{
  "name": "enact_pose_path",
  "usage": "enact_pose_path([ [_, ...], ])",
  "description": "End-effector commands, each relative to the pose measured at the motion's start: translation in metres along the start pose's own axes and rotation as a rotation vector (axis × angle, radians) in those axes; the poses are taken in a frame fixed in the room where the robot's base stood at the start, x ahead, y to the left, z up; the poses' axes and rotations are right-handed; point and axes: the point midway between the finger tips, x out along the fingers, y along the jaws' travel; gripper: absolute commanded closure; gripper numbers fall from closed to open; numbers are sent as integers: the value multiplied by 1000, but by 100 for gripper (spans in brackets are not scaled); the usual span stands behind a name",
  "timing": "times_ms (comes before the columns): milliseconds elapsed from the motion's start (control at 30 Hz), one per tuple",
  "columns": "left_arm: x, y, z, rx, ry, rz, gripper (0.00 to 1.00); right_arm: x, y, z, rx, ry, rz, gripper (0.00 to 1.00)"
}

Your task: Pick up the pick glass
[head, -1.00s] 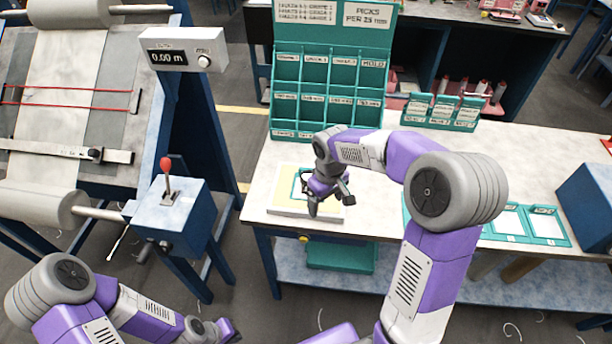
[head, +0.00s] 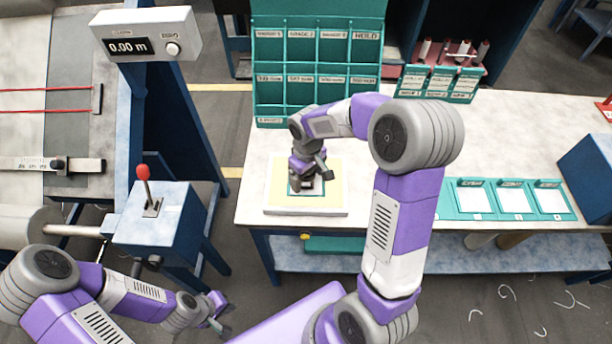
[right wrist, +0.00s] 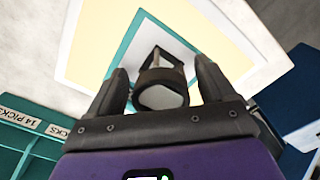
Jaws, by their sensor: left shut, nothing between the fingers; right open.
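The pick glass (right wrist: 160,92), a small dark piece with a round lens, stands within a teal frame (right wrist: 127,46) on a pale yellow board. In the right wrist view it shows between the two fingers of my right gripper (right wrist: 163,82), which is open. I cannot tell whether the fingers touch it. In the head view my right gripper (head: 309,182) points down over the yellow board (head: 334,197) and mostly hides the pick glass. My left gripper (head: 214,311) is shut and empty at the lower left, away from the table.
A teal pigeonhole rack (head: 262,75) stands behind the board. Teal card frames (head: 508,199) lie at the table's right, near a blue box (head: 592,170). A blue lever box (head: 158,226) with a red knob stands left of the table. The white tabletop (head: 505,135) has free room.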

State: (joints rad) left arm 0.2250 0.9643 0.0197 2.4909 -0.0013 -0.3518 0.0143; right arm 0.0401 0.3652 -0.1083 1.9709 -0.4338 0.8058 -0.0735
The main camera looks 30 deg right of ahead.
Motion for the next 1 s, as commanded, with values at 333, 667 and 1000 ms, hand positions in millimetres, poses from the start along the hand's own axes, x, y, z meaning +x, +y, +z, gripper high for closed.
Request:
enact_pose_path([
  [333, 1, 0, 0, 0, 0, 0, 100, 6, 0, 0, 0, 0, 0, 21],
  [667, 1, 0, 0, 0, 0, 0, 100, 6, 0, 0, 0, 1, 0, 69],
  [1000, -2, 1, 0, 0, 0, 0, 100, -10, 0, -1, 1, 5, 1, 69],
])
